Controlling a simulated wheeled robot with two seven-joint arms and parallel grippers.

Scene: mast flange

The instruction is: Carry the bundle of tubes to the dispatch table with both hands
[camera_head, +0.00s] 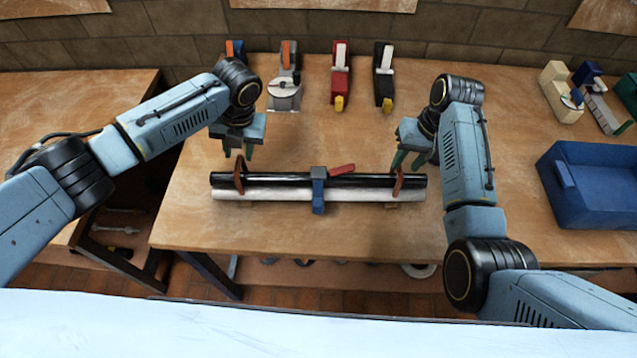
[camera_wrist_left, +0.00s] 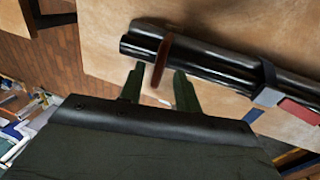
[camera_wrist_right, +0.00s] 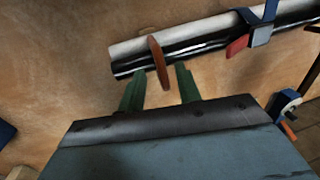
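The bundle of tubes, one black (camera_head: 282,181) and one white (camera_head: 275,195), lies on the middle wooden table (camera_head: 200,222). A blue and grey clamp (camera_head: 318,189) with a red handle (camera_head: 342,169) grips its middle. A brown-red loop stands at the left end (camera_head: 239,176) and another at the right end (camera_head: 398,181). My left gripper (camera_head: 238,155) is open and empty near the left loop; its fingers (camera_wrist_left: 155,88) point at that loop. My right gripper (camera_head: 407,160) is open and empty near the right loop; its fingers (camera_wrist_right: 160,92) stand apart, pointing at it.
Several clamp-like tools stand along the back of the table, including a red one (camera_head: 340,72) and a black one (camera_head: 383,76). A blue bin (camera_head: 590,200) sits on the right. Another wooden table (camera_head: 60,105) stands at the left, across a gap.

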